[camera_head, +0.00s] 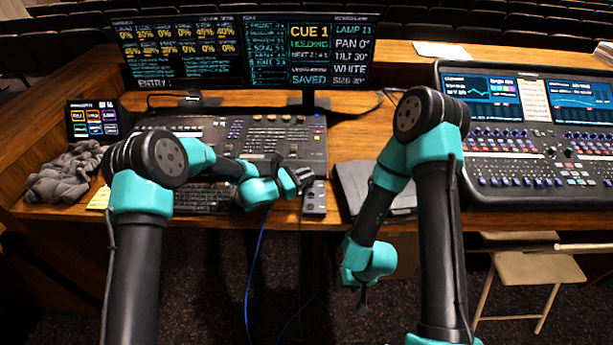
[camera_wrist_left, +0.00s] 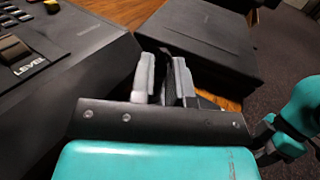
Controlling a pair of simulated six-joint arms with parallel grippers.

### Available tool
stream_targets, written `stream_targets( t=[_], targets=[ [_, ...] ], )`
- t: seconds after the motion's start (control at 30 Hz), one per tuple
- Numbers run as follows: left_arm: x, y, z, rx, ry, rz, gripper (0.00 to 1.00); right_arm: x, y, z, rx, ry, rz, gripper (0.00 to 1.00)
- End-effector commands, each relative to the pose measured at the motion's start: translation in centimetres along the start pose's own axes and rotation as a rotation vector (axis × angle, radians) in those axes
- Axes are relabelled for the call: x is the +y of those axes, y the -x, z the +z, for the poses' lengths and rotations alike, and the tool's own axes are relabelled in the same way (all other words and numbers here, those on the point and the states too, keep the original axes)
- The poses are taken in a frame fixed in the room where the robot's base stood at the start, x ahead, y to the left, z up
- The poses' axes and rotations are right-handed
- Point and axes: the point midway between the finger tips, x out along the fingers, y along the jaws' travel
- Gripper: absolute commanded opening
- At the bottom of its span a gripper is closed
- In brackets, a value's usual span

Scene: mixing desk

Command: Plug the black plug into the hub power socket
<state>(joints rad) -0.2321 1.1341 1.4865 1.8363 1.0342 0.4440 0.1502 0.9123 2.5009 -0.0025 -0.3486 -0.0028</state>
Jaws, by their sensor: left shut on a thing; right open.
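My left gripper (camera_head: 303,176) is over the desk's front part, beside the mixing console's lower right corner. It is shut on the black plug (camera_wrist_left: 163,66), a dark piece between the two grey fingers in the left wrist view; the plug is mostly hidden. The grey hub (camera_head: 315,200) is a narrow strip on the desk, just below the left gripper in the head view. Its power socket cannot be made out. My right gripper (camera_head: 363,296) hangs in front of the desk edge, open and pointing down, apart from everything.
A closed black laptop-like case (camera_head: 352,185) lies right of the hub; it also shows in the left wrist view (camera_wrist_left: 205,38). The lighting console (camera_head: 290,135) is behind the left gripper. A blue cable (camera_head: 253,265) hangs off the desk's front. A large mixer (camera_head: 520,150) fills the right.

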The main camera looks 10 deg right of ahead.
Motion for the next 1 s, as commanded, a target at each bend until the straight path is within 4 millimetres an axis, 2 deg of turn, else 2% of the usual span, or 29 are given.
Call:
stream_targets(
  t=[0.87,0.9,1.0],
  targets=[
    [0.01,0.00,-0.46,0.000,0.000,0.000,0.00,0.00,0.00,0.00,0.000,0.000,0.000,0.43],
    [0.01,0.00,-0.44,0.000,-0.001,0.000,0.18,0.00,0.00,0.00,0.000,0.000,0.000,0.43],
    [0.01,0.00,-0.44,0.000,0.000,0.000,0.28,0.00,0.00,0.00,0.000,0.000,0.000,0.43]
  ],
)
